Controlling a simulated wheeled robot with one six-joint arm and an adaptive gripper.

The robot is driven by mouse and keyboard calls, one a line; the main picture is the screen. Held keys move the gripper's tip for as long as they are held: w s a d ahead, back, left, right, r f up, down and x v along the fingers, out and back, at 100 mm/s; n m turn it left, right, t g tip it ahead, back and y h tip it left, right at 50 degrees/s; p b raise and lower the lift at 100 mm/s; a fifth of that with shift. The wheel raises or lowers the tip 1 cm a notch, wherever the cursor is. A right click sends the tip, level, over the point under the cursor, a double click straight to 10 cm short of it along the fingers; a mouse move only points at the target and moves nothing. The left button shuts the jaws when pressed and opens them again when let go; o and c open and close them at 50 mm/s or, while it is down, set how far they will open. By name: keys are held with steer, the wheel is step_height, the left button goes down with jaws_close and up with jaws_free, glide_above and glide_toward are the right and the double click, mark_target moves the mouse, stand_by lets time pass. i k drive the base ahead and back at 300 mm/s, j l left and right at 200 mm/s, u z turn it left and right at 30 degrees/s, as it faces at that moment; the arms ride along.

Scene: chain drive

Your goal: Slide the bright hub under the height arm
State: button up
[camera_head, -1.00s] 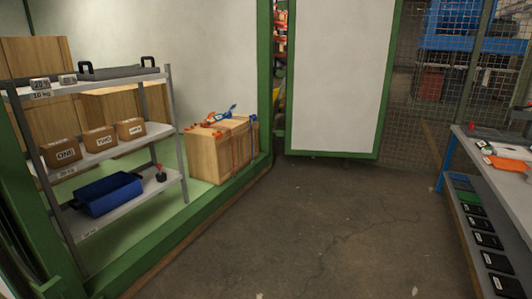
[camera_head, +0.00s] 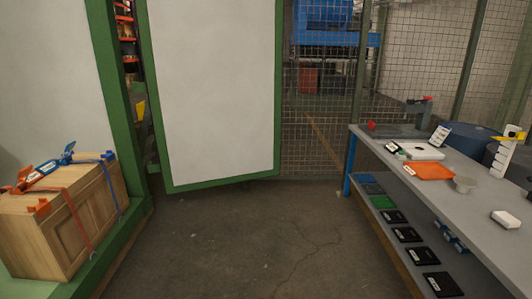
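A white upright post (camera_head: 503,160) with dark marks, like a height gauge, stands on the grey workbench at the right. A yellow arm (camera_head: 513,133) sits near its top. A small round grey metal piece (camera_head: 464,184), possibly the bright hub, is on the bench to the left of the post and apart from it. It is too small to tell for certain. My gripper is not in view.
A strapped wooden crate (camera_head: 40,228) stands left. The concrete floor (camera_head: 240,240) between is clear.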

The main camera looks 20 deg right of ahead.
mark_target(464, 184)
steer(key=i+z, duration=0.45)
steer(key=i+j+z, duration=0.15)
steer(key=z, duration=0.25)
steer(key=i+j+z, duration=0.3)
steer(key=i+z, duration=0.15)
steer(key=i+j+z, duration=0.25)
steer(key=z, duration=0.2)
steer(key=i+j+z, duration=0.3)
steer(key=i+j, duration=0.15)
steer(key=j, duration=0.25)
steer(key=i+j+z, duration=0.1)
steer(key=i+j, duration=0.15)
steer(key=j, duration=0.15)
steer(key=i+j+z, duration=0.15)
steer(key=i+j, duration=0.3)
